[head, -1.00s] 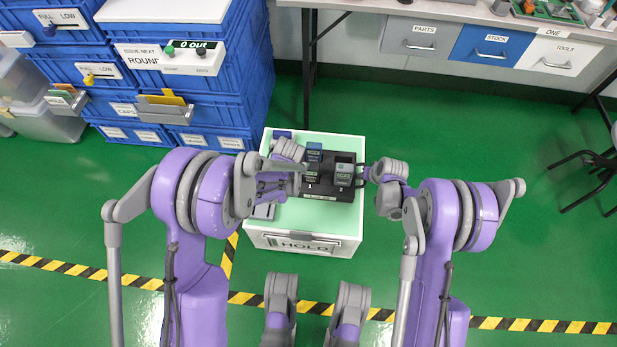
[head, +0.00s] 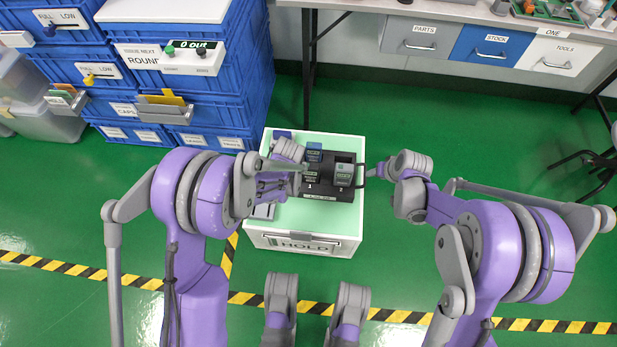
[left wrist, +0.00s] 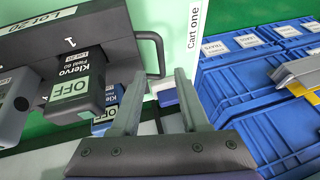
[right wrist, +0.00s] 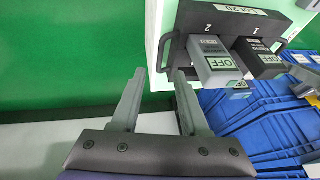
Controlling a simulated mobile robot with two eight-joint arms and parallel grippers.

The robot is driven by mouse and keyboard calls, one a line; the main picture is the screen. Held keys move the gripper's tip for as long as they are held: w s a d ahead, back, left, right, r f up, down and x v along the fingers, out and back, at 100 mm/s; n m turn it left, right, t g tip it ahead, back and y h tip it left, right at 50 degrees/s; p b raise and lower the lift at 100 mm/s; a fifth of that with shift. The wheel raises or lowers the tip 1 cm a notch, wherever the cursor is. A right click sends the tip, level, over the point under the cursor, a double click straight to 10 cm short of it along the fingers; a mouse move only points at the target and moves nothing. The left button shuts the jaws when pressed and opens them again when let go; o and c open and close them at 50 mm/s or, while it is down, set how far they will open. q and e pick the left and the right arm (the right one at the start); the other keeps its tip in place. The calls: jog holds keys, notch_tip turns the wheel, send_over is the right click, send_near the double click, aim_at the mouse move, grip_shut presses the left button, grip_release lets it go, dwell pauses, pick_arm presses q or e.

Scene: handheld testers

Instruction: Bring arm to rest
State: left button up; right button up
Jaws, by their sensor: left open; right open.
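A black two-slot holder (head: 327,190) stands on the pale green top of a white cart (head: 350,215). Slot 1 holds a dark tester (head: 311,175) and slot 2 a grey tester (head: 344,174). In the right wrist view the grey tester (right wrist: 215,62) and the dark tester (right wrist: 262,58) both show OFF. My left gripper (left wrist: 153,80) is open and empty beside the holder's handle (left wrist: 157,50). My right gripper (right wrist: 160,75) is open and empty, apart from the holder, off the cart's right side; in the head view its fingers (head: 372,172) show near the right handle.
Another blue-topped device (head: 314,152) stands behind slot 1, and a grey item (head: 264,211) lies on the cart's left. Blue crates (head: 235,90) stack at the back left. A bench with drawers (head: 485,45) stands at the back right. Green floor right of the cart is open.

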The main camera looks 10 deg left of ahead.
dwell(0.4)
pick_arm(q)
jog(key=s+a+r+h, duration=0.1)
jog(key=s+r, duration=1.2)
jog(key=r, duration=0.3)
pick_arm(e)
jog(key=s+d+r+h, duration=0.1)
jog(key=s+d+r, duration=0.1)
jog(key=s+r, duration=1.1)
pick_arm(q)
jog(key=s+r+h, duration=0.1)
jog(key=s+r, duration=0.2)
jog(key=s, duration=1.4)
pick_arm(e)
jog(key=s+d+r+h, duration=0.1)
jog(key=s+d+r, duration=0.15)
jog(key=s, duration=1.35)
pick_arm(q)
notch_tip(320, 180, up, 28)
jog(key=t+p, duration=0.1)
jog(key=p, duration=2.5)
jog(key=shift+w+r, duration=0.25)
jog(key=shift+w, duration=0.2)
pick_arm(e)
notch_tip(320, 180, up, 28)
jog(key=w+t, duration=0.1)
jog(key=shift+w, duration=0.2)
